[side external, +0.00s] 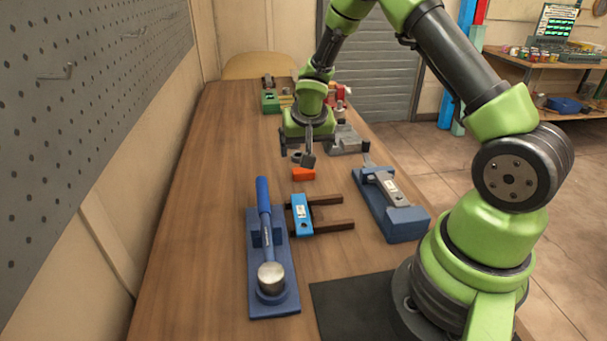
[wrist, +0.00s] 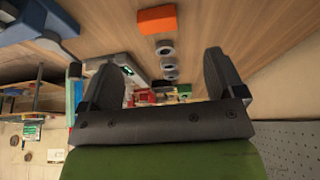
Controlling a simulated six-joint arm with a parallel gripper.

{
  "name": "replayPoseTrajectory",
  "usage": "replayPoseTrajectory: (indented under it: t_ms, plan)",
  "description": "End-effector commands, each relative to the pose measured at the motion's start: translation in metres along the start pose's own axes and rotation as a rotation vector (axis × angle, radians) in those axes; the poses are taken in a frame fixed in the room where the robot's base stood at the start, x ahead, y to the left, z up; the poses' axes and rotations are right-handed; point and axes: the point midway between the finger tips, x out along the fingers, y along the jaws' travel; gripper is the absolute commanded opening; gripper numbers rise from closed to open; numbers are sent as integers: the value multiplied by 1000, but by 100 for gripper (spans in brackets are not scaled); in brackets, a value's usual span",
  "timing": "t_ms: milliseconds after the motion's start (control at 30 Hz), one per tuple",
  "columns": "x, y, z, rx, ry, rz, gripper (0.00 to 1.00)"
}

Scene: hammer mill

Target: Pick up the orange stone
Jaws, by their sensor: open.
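The orange stone (side external: 304,174) is a small orange block lying on the wooden table, near the middle of the side view. In the wrist view the orange stone (wrist: 157,19) shows at the top, beyond the fingertips and roughly centred between them. My gripper (side external: 297,160) hangs above the table just behind the stone in the side view. In the wrist view my gripper (wrist: 220,62) shows two dark fingers spread apart with nothing held between them. The stone is apart from both fingers.
A blue stand with a hammer (side external: 266,225), a blue block on dark rails (side external: 301,214) and a blue-grey fixture (side external: 392,205) stand nearer the camera. Grey rings (wrist: 166,52) lie near the stone. Coloured parts (side external: 270,101) stand at the far end. The table's left side is clear.

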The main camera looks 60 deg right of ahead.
Motion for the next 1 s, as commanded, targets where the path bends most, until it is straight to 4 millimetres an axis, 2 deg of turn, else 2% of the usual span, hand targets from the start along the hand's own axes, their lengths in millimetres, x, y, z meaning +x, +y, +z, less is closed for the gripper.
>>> replayPoseTrajectory:
  t_ms: [200, 467, 700, 833, 1000]
  plan:
    - [32, 1, 1, -1, -5, 2, 88]
    - [53, 2, 0, 2, -4, 2, 88]
    - [88, 4, -4, 1, -5, 2, 88]
    - [97, 4, -4, 0, -4, 1, 88]
    - [98, 4, -5, -1, -3, 1, 88]
